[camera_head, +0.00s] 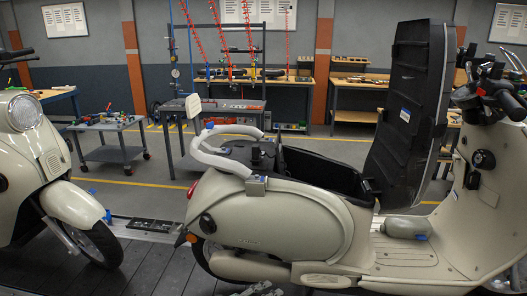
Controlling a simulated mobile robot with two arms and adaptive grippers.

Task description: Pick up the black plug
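I cannot make out a thing that is surely the black plug. A cream scooter (285,225) stands across the front right. Its seat (400,110) is raised, and a black compartment (320,172) lies open below it. Round black parts show on the scooter, one on the rear side panel (208,223) and one on the front shield (484,159); whether either is the plug I cannot tell. A grey-green object (407,227) lies on the footboard.
A second cream scooter (65,200) stands at the left on the dark slat conveyor (150,265). A rail with a black part (150,224) lies between the scooters. A tool cart (108,130) and workbenches (235,88) stand behind. Open floor lies beyond the conveyor.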

